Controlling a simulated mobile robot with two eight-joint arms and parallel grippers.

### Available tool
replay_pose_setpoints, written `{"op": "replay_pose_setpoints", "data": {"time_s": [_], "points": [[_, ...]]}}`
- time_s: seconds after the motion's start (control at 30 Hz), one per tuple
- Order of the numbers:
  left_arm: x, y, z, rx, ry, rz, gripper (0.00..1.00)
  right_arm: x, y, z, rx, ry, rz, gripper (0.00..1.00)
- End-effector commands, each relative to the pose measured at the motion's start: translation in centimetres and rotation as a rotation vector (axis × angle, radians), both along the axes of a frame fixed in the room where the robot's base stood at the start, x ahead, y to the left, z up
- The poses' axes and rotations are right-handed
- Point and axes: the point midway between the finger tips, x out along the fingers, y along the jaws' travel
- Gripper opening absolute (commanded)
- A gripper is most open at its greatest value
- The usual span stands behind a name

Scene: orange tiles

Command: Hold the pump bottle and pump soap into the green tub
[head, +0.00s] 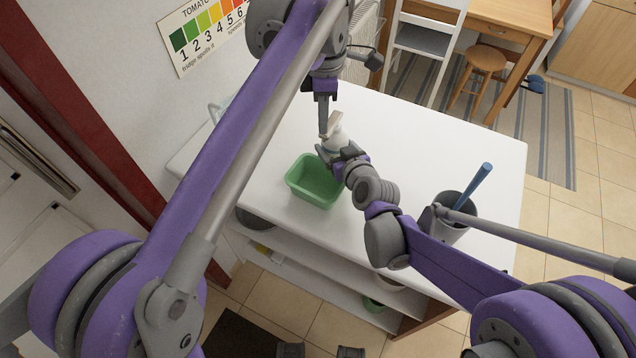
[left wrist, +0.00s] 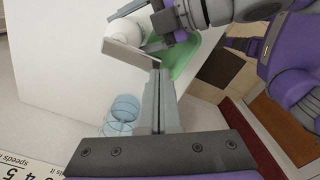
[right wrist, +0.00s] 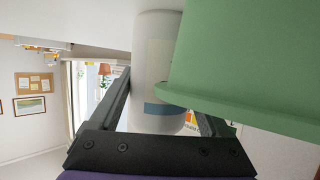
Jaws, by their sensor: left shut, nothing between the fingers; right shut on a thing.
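The white pump bottle (head: 337,138) stands on the white counter beside the green tub (head: 315,184), with its pale pump head at the top. My right gripper (head: 336,153) is shut around the bottle's body; the right wrist view shows the bottle (right wrist: 153,55) between its fingers and the tub (right wrist: 245,65) close on the right. My left gripper (head: 323,133) is shut and empty, pointing down at the pump head. In the left wrist view its fingertips (left wrist: 158,72) overlap the end of the flat pump head (left wrist: 130,52); I cannot tell whether they touch.
A dark grey bin (head: 452,225) with a blue-handled tool stands on the right of the counter. A pale blue wire-like object (left wrist: 122,112) stands near the wall. Shelves with items are below the counter. The counter's far right is clear.

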Motion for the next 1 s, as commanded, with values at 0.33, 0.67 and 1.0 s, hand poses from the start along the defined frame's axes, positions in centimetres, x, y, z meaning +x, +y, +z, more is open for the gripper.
{"op": "replay_pose_setpoints", "data": {"time_s": [0.33,0.67,1.0], "points": [[0.0,0.0,-1.1,0.0,0.0,0.0,0.0,0.0,0.0,0.0,0.0,0.0,0.0,0.14],[0.0,0.0,-2.3,0.0,0.0,0.0,0.0,0.0,0.0,0.0,0.0,0.0,0.0,0.14],[0.0,0.0,-3.0,0.0,0.0,0.0,0.0,0.0,0.0,0.0,0.001,0.0,0.0,0.14]]}}
